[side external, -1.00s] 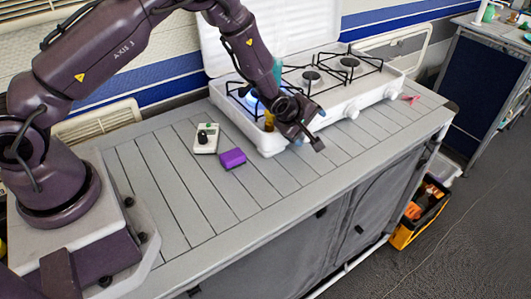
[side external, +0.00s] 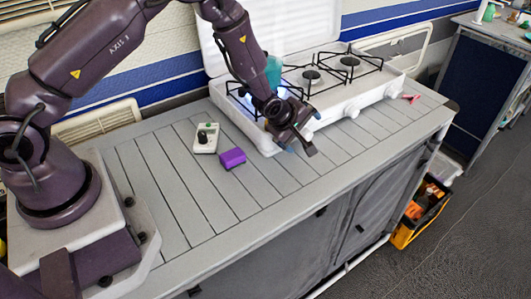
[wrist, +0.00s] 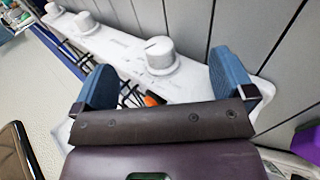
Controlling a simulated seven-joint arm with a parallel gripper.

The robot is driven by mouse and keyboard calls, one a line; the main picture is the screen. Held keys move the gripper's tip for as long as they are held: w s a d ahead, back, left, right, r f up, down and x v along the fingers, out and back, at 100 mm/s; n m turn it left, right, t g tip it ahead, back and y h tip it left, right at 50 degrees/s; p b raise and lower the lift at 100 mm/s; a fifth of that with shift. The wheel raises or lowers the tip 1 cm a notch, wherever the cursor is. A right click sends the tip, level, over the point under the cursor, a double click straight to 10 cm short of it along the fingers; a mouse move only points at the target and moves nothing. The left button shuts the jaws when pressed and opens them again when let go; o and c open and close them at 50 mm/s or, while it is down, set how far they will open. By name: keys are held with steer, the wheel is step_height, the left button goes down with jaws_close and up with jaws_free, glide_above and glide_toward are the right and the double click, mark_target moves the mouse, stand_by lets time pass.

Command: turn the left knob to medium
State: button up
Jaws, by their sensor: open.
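A white gas stove (side external: 270,138) stands on the grey slatted counter, with white knobs along its front. The left knob (wrist: 162,57) is the nearest one in the wrist view, a white round knob ahead of my gripper and between the lines of its two fingers. In the side view my gripper largely covers this knob. My gripper (wrist: 163,80) is open and empty, its blue fingertips wide apart; in the side view it is tilted down at the stove's front left (side external: 302,134). I cannot tell whether a finger touches the knob. The middle knob (side external: 352,111) and right knob (side external: 390,93) are clear.
A purple block (side external: 232,158) and a white box with a black knob (side external: 206,138) sit left of the stove. A teal object (side external: 273,72) stands behind my wrist. A blue glow shows at the left burner. The front counter strip is free.

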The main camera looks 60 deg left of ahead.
steer(key=r, duration=0.1)
steer(key=s+r, duration=0.1)
steer(key=r, duration=0.1)
steer(key=shift+s+r, duration=0.25)
steer(key=shift+s, duration=0.1)
